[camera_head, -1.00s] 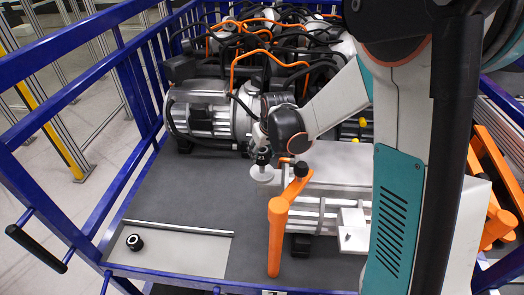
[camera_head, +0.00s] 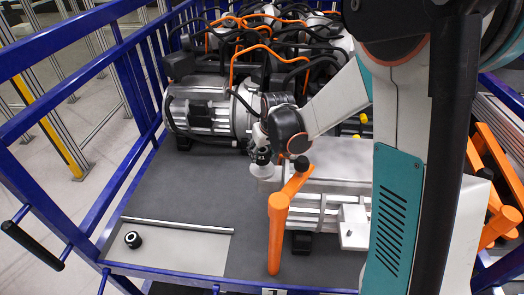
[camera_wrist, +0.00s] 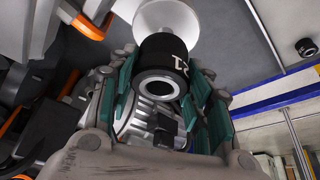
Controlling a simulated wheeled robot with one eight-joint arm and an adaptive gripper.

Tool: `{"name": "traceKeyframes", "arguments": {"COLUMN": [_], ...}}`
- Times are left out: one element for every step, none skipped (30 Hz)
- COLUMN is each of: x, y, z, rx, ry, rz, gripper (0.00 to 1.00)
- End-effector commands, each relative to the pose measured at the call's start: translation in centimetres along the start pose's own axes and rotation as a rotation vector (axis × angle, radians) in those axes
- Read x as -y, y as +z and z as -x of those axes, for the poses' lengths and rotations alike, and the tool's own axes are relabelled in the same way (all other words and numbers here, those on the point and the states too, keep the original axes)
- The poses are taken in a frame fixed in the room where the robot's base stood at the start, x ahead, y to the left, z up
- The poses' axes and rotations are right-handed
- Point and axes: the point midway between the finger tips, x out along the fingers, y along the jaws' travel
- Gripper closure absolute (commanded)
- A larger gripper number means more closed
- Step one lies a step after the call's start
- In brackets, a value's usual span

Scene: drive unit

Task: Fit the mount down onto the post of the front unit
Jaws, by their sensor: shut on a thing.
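My gripper (camera_head: 262,158) points down over the grey deck, in front of the nearest grey motor unit (camera_head: 203,112). In the wrist view my gripper (camera_wrist: 163,72) is shut with its teal pads on a black cylindrical mount (camera_wrist: 158,47). The mount has a white marking and a round opening facing the camera. A white disc (camera_wrist: 165,17) shows just beyond the mount. It also shows below my fingertips in the head view (camera_head: 262,171); I cannot tell whether it is joined to the mount. I cannot make out the post of the front unit.
A black ring (camera_head: 133,240) lies on a pale plate (camera_head: 180,252) at the front left. An orange lever (camera_head: 278,232) and a silver block (camera_head: 325,180) stand to the right of my gripper. Blue rails (camera_head: 85,90) surround the deck. Black and orange cables cover the motors behind.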

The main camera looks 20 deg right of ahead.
Motion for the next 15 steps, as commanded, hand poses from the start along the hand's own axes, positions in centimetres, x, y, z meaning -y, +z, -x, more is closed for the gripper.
{"name": "traceKeyframes", "arguments": {"x": [0.00,0.00,0.00,0.00,0.00,0.00,0.00,0.00,0.00,0.00,0.00,0.00,0.00,0.00,0.00], "y": [-0.03,-0.02,-0.02,-0.02,-0.01,0.01,0.03,0.05,0.09,0.12,0.15,0.19,0.23,0.26,0.30], "z": [0.02,0.02,0.02,0.01,-0.01,-0.06,-0.10,-0.16,-0.24,-0.32,-0.40,-0.51,-0.59,-0.66,-0.76], "rx": [0.000,0.000,0.000,0.000,0.000,0.000,0.000,0.000,0.000,0.000,0.000,0.000,0.000,0.000,0.000], "ry": [0.000,0.000,0.000,0.000,0.000,0.000,0.000,0.000,0.000,0.000,0.000,0.000,0.000,0.000,0.000], "rz": [0.000,0.000,0.000,0.000,0.000,0.000,0.000,0.000,0.000,0.000,0.000,0.000,0.000,0.000,0.000], "gripper": [0.94,0.94,0.94,0.94,0.94,0.94,0.94,0.94,0.94,0.94,0.94,0.94,0.94,0.94,0.94]}}
